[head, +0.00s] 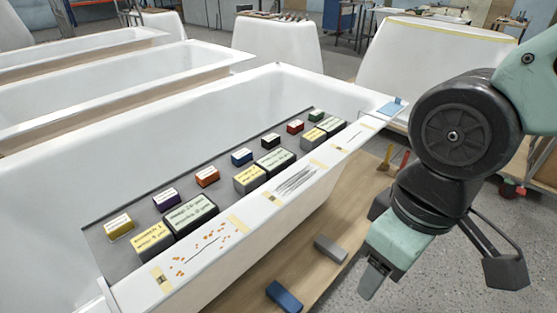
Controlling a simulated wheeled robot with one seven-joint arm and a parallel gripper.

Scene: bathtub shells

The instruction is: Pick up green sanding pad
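A small dark green sanding pad (316,115) with a white label sits at the far end of the grey strip of blocks across the white tub. Larger blocks with pale green labels stand nearby, one just in front of it (330,126). My gripper (440,276) hangs at the lower right, beyond the tub's right side and well apart from the pad. Its fingers are spread wide and nothing shows between them.
Several labelled blocks, such as a blue one (241,156) and an orange one (207,177), crowd the grey board (130,253). The tub's white rim (215,262) runs between gripper and blocks. A blue block (284,297) and a grey block (330,249) lie on the wooden surface below.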

